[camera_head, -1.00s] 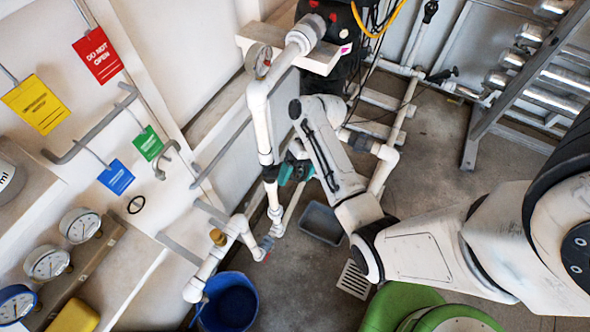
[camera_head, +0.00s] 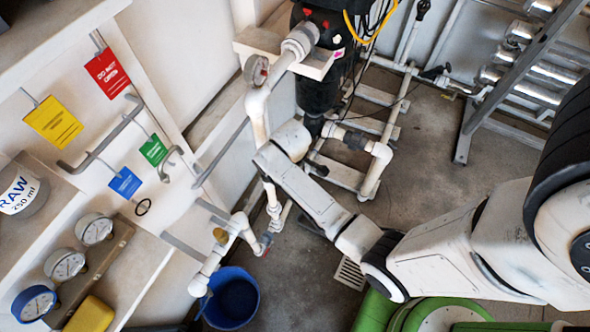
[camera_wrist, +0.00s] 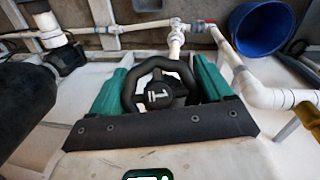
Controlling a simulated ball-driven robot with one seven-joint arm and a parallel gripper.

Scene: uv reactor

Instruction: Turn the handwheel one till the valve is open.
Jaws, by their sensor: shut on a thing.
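The handwheel (camera_wrist: 160,93) is a black ring with a hub bearing a pale mark, seen close up in the wrist view. My gripper (camera_wrist: 160,76) has teal fingers, one on the left and one on the right of the wheel, and is shut on its rim. The white pipe (camera_wrist: 232,62) runs beyond the wheel. In the head view, my arm link hides the wheel and my gripper; the vertical white pipe (camera_head: 257,115) shows beside the link. I cannot tell the valve's state.
A blue bucket (camera_head: 231,300) stands on the floor below the pipes and shows in the wrist view (camera_wrist: 262,25). A metal rack (camera_head: 500,95) stands right.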

